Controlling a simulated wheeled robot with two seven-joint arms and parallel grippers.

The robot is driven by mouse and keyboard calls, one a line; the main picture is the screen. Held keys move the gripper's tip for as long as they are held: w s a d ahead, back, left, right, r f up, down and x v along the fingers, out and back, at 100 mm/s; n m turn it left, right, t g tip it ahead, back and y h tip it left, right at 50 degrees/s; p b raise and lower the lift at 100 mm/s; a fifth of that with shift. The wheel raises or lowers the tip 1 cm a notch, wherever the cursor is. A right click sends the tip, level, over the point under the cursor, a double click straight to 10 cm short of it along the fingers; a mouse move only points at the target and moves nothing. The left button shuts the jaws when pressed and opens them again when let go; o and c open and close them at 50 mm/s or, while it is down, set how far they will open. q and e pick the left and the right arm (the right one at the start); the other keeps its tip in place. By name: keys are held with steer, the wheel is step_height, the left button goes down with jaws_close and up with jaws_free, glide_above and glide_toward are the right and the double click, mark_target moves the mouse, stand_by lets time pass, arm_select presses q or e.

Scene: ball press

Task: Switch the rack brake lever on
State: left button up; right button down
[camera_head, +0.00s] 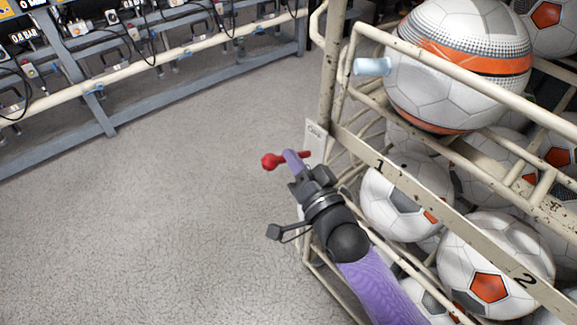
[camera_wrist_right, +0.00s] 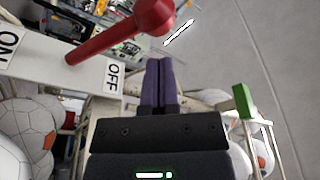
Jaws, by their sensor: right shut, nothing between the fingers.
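The red brake lever (camera_head: 272,161) with its round knob is at the corner of the ball rack (camera_head: 327,85) in the head view. In the right wrist view the red lever (camera_wrist_right: 118,37) slants up and right from its plate (camera_wrist_right: 85,70), over the OFF side; the ON label (camera_wrist_right: 8,45) is at the far left. My right gripper (camera_head: 291,157) is shut and empty, its purple fingers close beside the lever. In the right wrist view the shut fingertips (camera_wrist_right: 158,66) sit just below the knob; I cannot tell whether they touch. My left gripper is not in view.
The rack holds several white, grey and orange balls (camera_head: 405,193) on numbered shelves right of my arm. A pale blue handle (camera_head: 372,67) sticks out of its upper frame. Open grey floor (camera_head: 170,220) lies to the left, with a bench of gauges and hoses (camera_head: 110,70) behind.

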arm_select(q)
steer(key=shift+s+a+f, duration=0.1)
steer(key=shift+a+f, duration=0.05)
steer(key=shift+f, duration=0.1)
arm_select(e)
steer(key=shift+a+f, duration=0.4)
steer(key=shift+a, duration=0.05)
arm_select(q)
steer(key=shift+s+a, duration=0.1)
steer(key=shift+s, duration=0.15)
